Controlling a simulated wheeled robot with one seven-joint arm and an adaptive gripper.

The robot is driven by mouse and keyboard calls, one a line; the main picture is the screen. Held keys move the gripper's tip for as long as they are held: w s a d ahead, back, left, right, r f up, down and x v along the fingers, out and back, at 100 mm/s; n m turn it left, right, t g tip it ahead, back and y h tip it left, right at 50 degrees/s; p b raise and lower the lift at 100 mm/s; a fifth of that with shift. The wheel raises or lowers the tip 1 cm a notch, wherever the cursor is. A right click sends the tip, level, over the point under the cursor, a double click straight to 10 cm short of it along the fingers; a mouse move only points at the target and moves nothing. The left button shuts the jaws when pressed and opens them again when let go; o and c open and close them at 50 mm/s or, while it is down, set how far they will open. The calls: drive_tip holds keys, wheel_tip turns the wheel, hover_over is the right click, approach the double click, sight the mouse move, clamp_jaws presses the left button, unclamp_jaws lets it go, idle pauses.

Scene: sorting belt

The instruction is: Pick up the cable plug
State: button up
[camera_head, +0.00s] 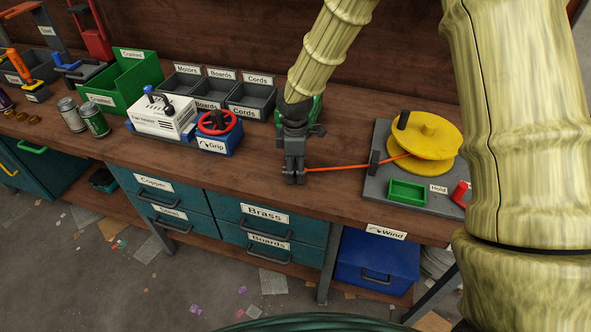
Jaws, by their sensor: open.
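An orange-red cable (345,167) runs from the yellow spool (428,128) leftward past a dark upright guide to the tips of my gripper. My gripper (294,179) is dark and points down at the front part of the bench. It is open, with its fingertips low at the cable's left end. I cannot make out the plug itself; the fingers cover the place where the cable ends. I cannot tell whether the fingers touch it.
The grey winding base (437,199) carries a green tray (407,192) and a red handle (460,192). A blue device with a red wheel (216,123) stands left of my gripper. Dark bins (249,99) stand behind it. The wooden bench (335,190) is clear around the cable.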

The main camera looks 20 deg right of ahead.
drive_tip(key=shift+c, duration=0.2)
drive_tip(key=c, duration=1.2)
drive_tip(key=shift+r, duration=0.95)
drive_tip(key=shift+s+r+b, duration=0.15)
drive_tip(key=shift+r+b, duration=0.2)
drive_tip(key=shift+r, duration=0.5)
drive_tip(key=s, duration=0.5)
drive_tip(key=s+d+r+b, duration=0.1)
drive_tip(key=s, duration=0.4)
drive_tip(key=s+d, duration=0.1)
drive_tip(key=s, duration=0.4)
drive_tip(key=shift+s+d+r+b, duration=0.15)
drive_tip(key=shift+s+r+b, duration=0.05)
drive_tip(key=shift+s+b, duration=0.15)
drive_tip(key=shift+w+r, duration=0.1)
drive_tip(key=shift+r+p, duration=1.85)
drive_tip(key=shift+p, duration=0.45)
